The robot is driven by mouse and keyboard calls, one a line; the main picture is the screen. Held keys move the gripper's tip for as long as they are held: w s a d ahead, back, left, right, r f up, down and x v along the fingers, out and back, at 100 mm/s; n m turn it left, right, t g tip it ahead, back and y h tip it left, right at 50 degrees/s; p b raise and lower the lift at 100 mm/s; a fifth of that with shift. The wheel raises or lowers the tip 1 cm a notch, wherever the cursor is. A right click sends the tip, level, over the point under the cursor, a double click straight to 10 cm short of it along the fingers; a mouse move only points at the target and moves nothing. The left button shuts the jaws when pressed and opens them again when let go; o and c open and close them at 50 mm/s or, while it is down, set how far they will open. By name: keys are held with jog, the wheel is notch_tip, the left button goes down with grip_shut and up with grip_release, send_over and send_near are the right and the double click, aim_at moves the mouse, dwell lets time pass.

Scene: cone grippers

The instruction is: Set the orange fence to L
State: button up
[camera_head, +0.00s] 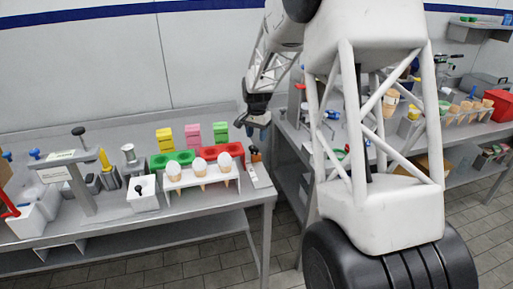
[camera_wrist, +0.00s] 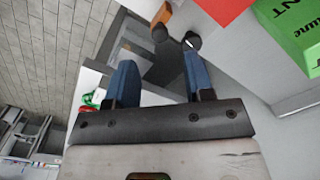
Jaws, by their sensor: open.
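A small orange piece with a dark knob (camera_head: 256,154), which looks like the fence, stands at the right end of the left counter by a narrow light plate (camera_head: 259,175). Its orange part also shows at the top of the wrist view (camera_wrist: 162,14), beside two dark knobs (camera_wrist: 176,38). My gripper (camera_head: 258,133) is above and close to this piece, with its blue fingers pointing down. In the wrist view my gripper (camera_wrist: 159,60) is open and empty, and the knobs lie beyond the fingertips. Any L mark is too small to read.
A white cone rack (camera_head: 202,181) with several topped cones stands left of the fence. Green and red trays and coloured boxes (camera_head: 193,133) are behind it. A green box (camera_wrist: 292,35) is at the right of the wrist view. A second counter (camera_head: 300,132) stands right, across a gap.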

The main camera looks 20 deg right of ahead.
aim_at(256, 155)
jog(key=shift+f, duration=3.1)
grip_shut()
